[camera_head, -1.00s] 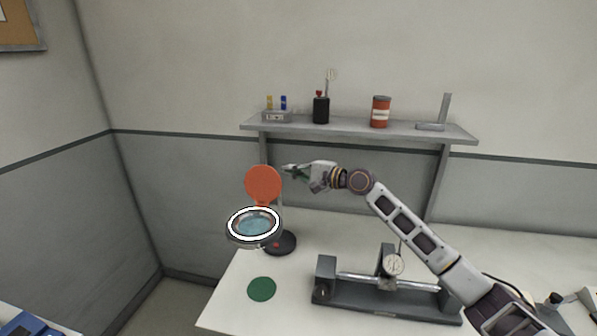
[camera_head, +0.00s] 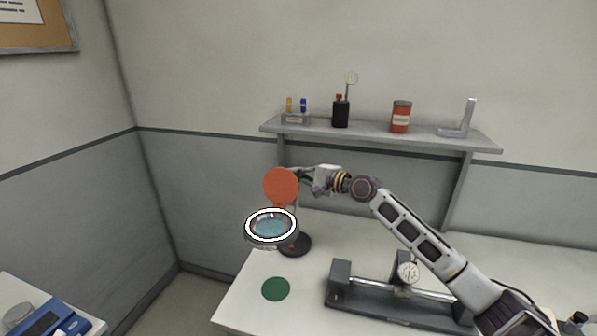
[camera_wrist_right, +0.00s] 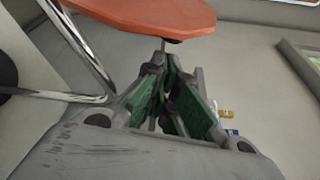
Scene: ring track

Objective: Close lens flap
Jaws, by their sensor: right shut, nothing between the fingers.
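The round orange-red lens flap (camera_head: 281,186) stands up, open, at the back of the magnifier lens (camera_head: 270,226), which has a white ring around bluish glass. The lens is held over the table by a stand with a dark round base (camera_head: 294,245). My right gripper (camera_head: 303,173) is shut and empty, just behind and right of the flap; the flap partly hides its tips. In the right wrist view the flap (camera_wrist_right: 150,14) spans the top, above the shut green-padded fingers (camera_wrist_right: 172,80). I cannot tell whether they touch. My left gripper is not in view.
A chrome stand arm (camera_wrist_right: 75,45) runs left of the fingers in the wrist view. A wall shelf (camera_head: 380,133) with bottles and a can is above my right arm. A gauge bench (camera_head: 400,300) stands under that arm. A green disc (camera_head: 276,289) lies on the white table (camera_head: 245,300).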

